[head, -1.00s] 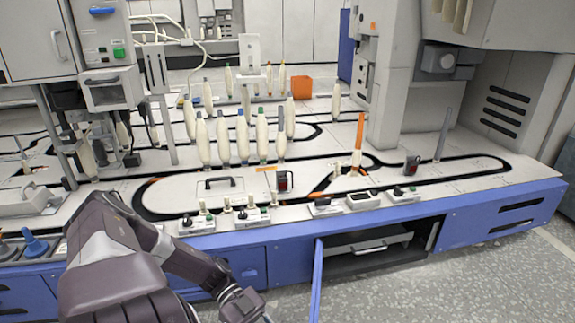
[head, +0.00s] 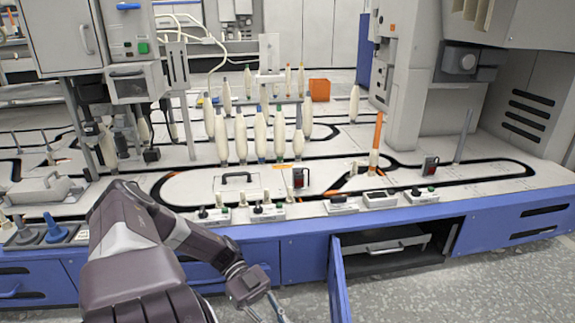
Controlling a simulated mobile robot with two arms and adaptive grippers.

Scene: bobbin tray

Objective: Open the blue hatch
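The blue hatch (head: 339,283) is a panel on the front of the blue cabinet. It stands swung outward at the left side of a dark opening (head: 395,250), and its lower end runs out of the picture. Inside the opening is a grey drawer-like unit with a handle (head: 385,247). My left gripper (head: 277,318) is at the bottom edge, left of the hatch and apart from it in the picture. Its fingers are mostly cut off, so its opening cannot be judged. My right gripper is not in view.
The tabletop (head: 330,212) carries white bobbins (head: 260,135), an orange-tipped post (head: 376,140) and small switch boxes (head: 380,199) along its front edge. Blue cabinet fronts (head: 515,222) continue to the right. Grey speckled floor (head: 490,285) is clear at right.

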